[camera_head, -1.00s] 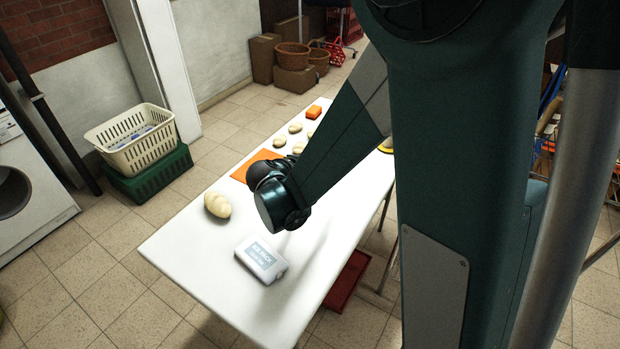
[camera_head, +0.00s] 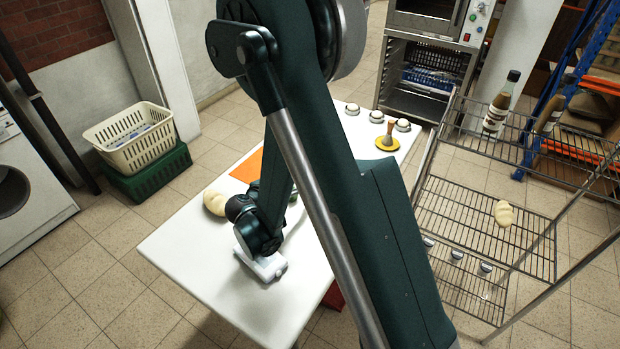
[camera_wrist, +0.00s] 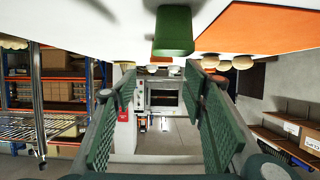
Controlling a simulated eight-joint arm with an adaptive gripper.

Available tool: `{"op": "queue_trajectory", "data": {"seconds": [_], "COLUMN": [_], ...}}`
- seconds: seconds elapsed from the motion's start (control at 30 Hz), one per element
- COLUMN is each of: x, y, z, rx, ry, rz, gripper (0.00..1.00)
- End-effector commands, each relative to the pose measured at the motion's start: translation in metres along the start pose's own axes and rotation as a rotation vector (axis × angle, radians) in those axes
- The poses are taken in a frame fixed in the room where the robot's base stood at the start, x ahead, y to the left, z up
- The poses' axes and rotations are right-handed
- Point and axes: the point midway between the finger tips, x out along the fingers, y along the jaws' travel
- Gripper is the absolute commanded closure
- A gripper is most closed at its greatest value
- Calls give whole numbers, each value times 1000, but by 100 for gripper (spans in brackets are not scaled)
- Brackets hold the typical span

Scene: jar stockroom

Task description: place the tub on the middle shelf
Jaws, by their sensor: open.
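In the wrist view, which is upside down, a green rounded block-like thing (camera_wrist: 173,30) stands on the white table. It may be the tub, but I cannot tell. My gripper (camera_wrist: 157,82) is open, with its green ridged fingers apart and nothing between them; the green thing is ahead of it, apart from the fingers.
The rack's top shelf (camera_head: 540,143) holds two bottles; several small jars are on its lower shelf (camera_head: 470,283). A pale loaf-like thing (camera_head: 215,202) and an orange mat (camera_head: 247,166) are on the table (camera_head: 185,262). Much of the middle shelf is bare.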

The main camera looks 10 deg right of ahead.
Motion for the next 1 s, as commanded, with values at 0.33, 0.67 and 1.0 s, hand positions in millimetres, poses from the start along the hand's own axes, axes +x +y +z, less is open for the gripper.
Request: {"op": "queue_trajectory", "data": {"seconds": [0.33, 0.67, 1.0], "x": [1, 22, 26], "y": [0, 0, 0], "z": [0, 2, 1], "rx": [1, 2, 1], "ry": [0, 0, 0], "rz": [0, 1, 0], "gripper": [57, 57, 57]}}
